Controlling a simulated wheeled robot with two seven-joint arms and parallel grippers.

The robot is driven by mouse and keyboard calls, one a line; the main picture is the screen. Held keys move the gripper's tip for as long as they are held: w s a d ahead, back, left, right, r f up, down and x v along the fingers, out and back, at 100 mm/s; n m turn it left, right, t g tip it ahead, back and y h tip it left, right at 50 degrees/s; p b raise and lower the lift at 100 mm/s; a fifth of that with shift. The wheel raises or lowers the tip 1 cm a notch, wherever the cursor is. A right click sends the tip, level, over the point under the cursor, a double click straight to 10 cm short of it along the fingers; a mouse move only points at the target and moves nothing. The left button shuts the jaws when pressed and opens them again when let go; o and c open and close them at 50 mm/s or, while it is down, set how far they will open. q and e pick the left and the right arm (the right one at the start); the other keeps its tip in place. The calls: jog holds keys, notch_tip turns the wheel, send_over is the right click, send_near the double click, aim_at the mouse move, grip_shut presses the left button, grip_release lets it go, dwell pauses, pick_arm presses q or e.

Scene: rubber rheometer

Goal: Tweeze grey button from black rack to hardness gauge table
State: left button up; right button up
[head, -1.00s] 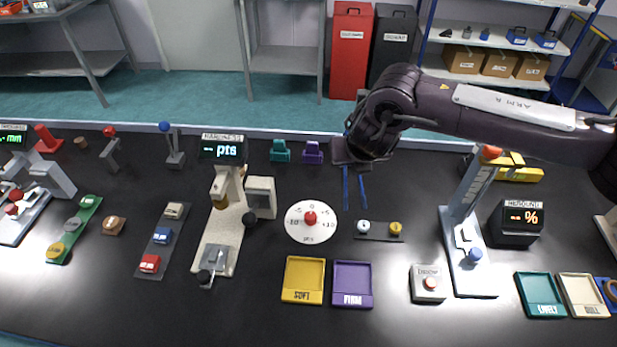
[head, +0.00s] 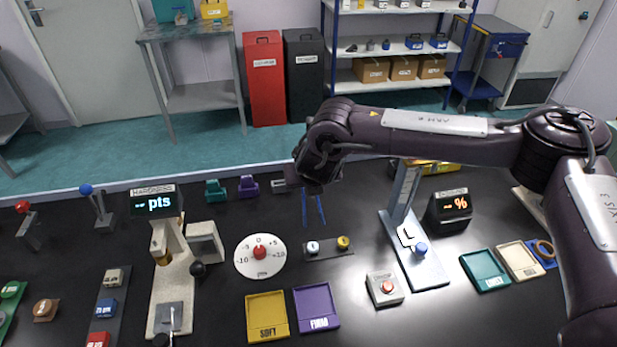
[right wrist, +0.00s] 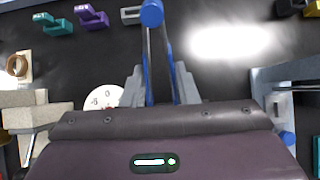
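The grey button (head: 313,246) sits at the left end of the black rack (head: 328,250), beside a yellow button (head: 343,242). My right gripper (head: 314,190) is shut on blue tweezers (head: 321,211), which point down with their legs apart. The tips look empty and appear above and behind the grey button. In the right wrist view the tweezers (right wrist: 152,14) stand between the grey fingers (right wrist: 160,88); the buttons are hidden there. The hardness gauge (head: 165,240) stands to the left, with its small grey table (head: 169,316) low in front. My left gripper is out of view.
A round dial (head: 260,256) lies between gauge and rack. Yellow (head: 267,316) and purple (head: 317,308) trays lie in front, with a button box (head: 384,288) to their right. Teal (head: 215,190) and purple (head: 248,185) stands are behind. The rebound device (head: 405,235) stands right.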

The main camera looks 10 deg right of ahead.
notch_tip(320, 180, down, 9)
jog(key=b, duration=0.6)
jog(key=shift+r, duration=0.1)
grip_shut()
notch_tip(320, 180, up, 12)
jog(key=p, duration=0.8)
